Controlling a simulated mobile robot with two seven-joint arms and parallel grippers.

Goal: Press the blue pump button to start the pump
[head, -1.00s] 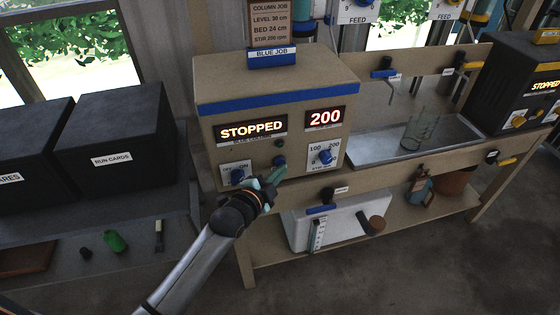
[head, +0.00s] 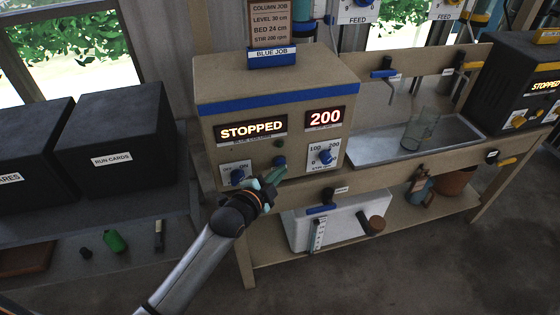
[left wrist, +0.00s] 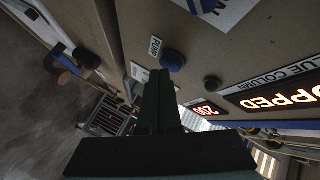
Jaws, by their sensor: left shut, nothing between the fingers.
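The blue pump button (head: 279,161) is on the front of the beige control box (head: 225,108), under a small dark green lamp (head: 279,143). In the left wrist view the blue button (left wrist: 172,60) is beside a label reading PUMP (left wrist: 155,47). My left gripper (head: 279,174) is shut and empty, just below and in front of the button. In the left wrist view its fingertips (left wrist: 160,78) point at the panel close to the button; I cannot tell whether they touch it. The display (head: 252,130) reads STOPPED and another (head: 324,118) reads 200. My right gripper is not in view.
A blue switch knob (head: 237,176) is left of the pump button, and a blue stir dial (head: 326,155) is right of it. A tray with a glass beaker (head: 421,128) stands right of the box. Black boxes (head: 120,130) are on the left bench.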

